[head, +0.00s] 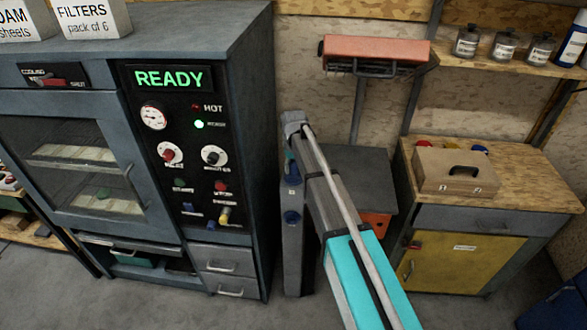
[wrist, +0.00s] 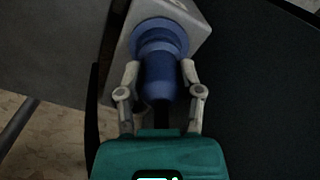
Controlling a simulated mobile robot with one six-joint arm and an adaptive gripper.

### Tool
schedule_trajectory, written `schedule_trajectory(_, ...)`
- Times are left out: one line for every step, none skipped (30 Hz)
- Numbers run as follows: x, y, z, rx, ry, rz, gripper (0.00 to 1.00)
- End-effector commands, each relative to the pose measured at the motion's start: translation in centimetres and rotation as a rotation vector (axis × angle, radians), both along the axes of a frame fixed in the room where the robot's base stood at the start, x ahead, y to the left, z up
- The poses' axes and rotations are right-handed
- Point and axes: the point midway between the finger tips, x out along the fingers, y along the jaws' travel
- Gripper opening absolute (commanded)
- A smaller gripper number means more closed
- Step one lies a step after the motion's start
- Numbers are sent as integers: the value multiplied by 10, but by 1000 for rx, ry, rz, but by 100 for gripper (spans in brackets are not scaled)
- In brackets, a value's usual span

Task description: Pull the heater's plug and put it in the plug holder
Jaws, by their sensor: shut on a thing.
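In the wrist view, my gripper (wrist: 159,76) is shut on a blue cylindrical plug (wrist: 158,84), with one finger on each side. The plug's front end meets a wider blue round collar (wrist: 160,36) on a grey box (wrist: 203,22); I cannot tell how deep it sits. A dark cable seems to leave the plug toward my palm. In the head view, my arm reaches down to a grey post and hides most of my gripper and the plug.
A grey oven cabinet (head: 225,120) with a lit READY display stands close left of the post. A dark-topped unit (head: 360,170) is behind my arm. A wooden workbench (head: 545,165) with a case (head: 455,172) stands right. A red-orange wall unit (head: 375,50) hangs above.

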Motion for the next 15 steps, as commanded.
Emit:
schedule_trajectory(5, 3, 4, 7, -10, 1, 0)
schedule_trajectory(5, 3, 4, 6, -11, 1, 0)
schedule_trajectory(6, 3, 5, 6, -11, 1, 0)
schedule_trajectory(6, 3, 6, 6, -11, 1, 0)
schedule_trajectory(6, 3, 7, 6, -11, 1, 0)
schedule_trajectory(6, 3, 8, 6, -11, 1, 0)
schedule_trajectory(6, 3, 9, 6, -11, 1, 0)
schedule_trajectory(6, 3, 10, 5, -11, 1, 0)
schedule_trajectory(6, 3, 10, 5, -11, 1, 0)
schedule_trajectory(6, 3, 11, 5, -11, 1, 0)
schedule_trajectory(6, 3, 12, 5, -11, 0, 0)
schedule_trajectory(6, 2, 13, 4, -12, 0, 0)
schedule_trajectory(6, 2, 13, 4, -12, 0, 0)
schedule_trajectory(6, 2, 14, 4, -12, 0, 0)
schedule_trajectory(6, 2, 15, 4, -12, 0, 0)
